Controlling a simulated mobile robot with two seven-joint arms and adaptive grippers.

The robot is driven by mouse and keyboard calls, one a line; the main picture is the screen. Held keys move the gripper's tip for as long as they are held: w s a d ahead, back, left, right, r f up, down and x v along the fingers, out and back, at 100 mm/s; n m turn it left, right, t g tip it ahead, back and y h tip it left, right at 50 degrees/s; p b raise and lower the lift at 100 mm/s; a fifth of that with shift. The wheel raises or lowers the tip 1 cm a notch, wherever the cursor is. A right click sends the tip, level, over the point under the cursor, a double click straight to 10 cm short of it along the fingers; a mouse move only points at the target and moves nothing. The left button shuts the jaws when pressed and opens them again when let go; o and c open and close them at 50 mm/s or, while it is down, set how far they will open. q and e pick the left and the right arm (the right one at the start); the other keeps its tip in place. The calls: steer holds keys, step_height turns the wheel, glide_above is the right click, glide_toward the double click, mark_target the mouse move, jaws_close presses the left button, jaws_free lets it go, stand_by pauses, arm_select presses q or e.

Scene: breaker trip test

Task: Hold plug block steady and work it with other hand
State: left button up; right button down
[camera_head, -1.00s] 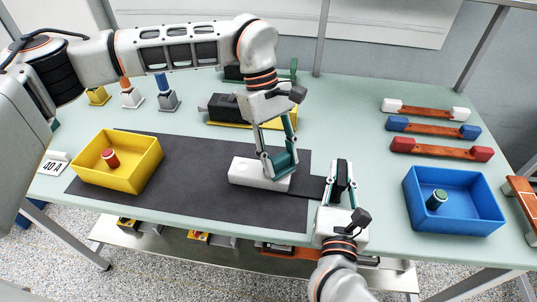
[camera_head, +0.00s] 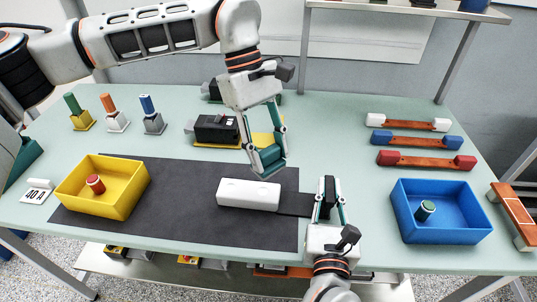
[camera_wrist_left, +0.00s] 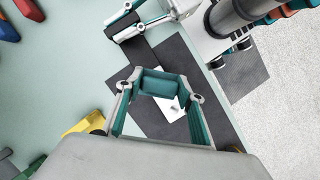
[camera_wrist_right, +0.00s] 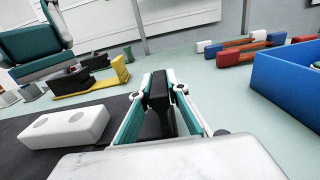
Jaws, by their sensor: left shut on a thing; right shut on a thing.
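A white block (camera_head: 248,194) lies on the dark mat near the table's front; the right wrist view shows two round recesses on its top (camera_wrist_right: 62,125). My left gripper (camera_head: 267,162) hangs just above and behind the block, apart from it. Its teal pads are shut together (camera_wrist_left: 160,84); what lies between them is hidden. My right gripper (camera_head: 328,198) is at the block's right, beside the dark strip that runs from the mat. It is shut on an upright black piece (camera_wrist_right: 160,92), apart from the block.
A yellow bin (camera_head: 130,200) with a red cylinder stands left, a blue bin (camera_head: 470,228) with a green one right. A black device on a yellow base (camera_head: 215,130) is behind the mat (camera_head: 190,230). Three coloured bars lie back right.

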stand_by(0.3)
steer(key=c, duration=1.9)
jaws_free()
steer(key=shift+s, duration=0.15)
steer(key=s, duration=1.1)
steer(key=shift+s+a, duration=0.25)
steer(key=shift+s, duration=0.1)
